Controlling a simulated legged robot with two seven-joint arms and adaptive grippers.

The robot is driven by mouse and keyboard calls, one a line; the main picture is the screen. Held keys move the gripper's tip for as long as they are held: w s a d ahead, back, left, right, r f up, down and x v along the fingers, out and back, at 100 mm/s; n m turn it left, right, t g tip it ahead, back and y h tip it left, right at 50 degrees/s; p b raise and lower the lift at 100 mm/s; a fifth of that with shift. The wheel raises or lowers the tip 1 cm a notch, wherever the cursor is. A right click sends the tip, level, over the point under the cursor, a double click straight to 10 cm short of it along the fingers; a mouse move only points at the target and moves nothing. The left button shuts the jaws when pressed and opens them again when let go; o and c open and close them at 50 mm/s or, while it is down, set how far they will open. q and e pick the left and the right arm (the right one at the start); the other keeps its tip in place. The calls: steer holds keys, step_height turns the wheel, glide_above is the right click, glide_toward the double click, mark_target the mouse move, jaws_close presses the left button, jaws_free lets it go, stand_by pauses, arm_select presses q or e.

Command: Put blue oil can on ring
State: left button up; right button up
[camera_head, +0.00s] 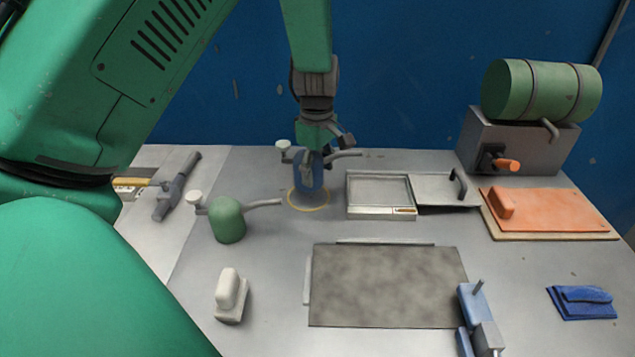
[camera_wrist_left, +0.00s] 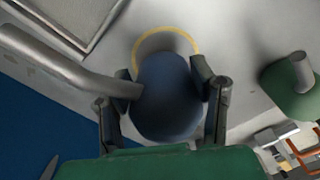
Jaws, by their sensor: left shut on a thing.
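The blue oil can (camera_head: 309,178) is in my left gripper (camera_head: 312,160), whose fingers grip its sides. In the left wrist view the can's rounded blue top (camera_wrist_left: 168,95) sits between the two fingers (camera_wrist_left: 163,98), with its grey spout reaching left. The yellow ring (camera_head: 308,206) is marked on the grey table. The can is over the ring's area, upright as far as I can see. The ring's far arc (camera_wrist_left: 178,32) shows in the left wrist view, with a dark shadow inside it. I cannot tell whether the can touches the table. My right gripper does not show.
A green oil can (camera_head: 229,222) stands left of the ring. A shallow metal tray (camera_head: 380,212) is close on its right. A hammer (camera_head: 175,190) lies at the left.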

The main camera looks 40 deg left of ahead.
mark_target(317, 183)
arm_select(q)
steer(key=f, duration=0.4)
steer(key=shift+a, duration=0.25)
steer(key=shift+d+r, duration=0.2)
steer(key=o, duration=1.6)
steer(key=shift+f, duration=0.15)
steer(key=shift+o, duration=0.2)
step_height(317, 183, up, 12)
steer(key=shift+s+r+p, duration=0.1)
steer(key=shift+r+p, duration=0.05)
steer(key=shift+p, duration=0.35)
steer(key=shift+s, duration=0.1)
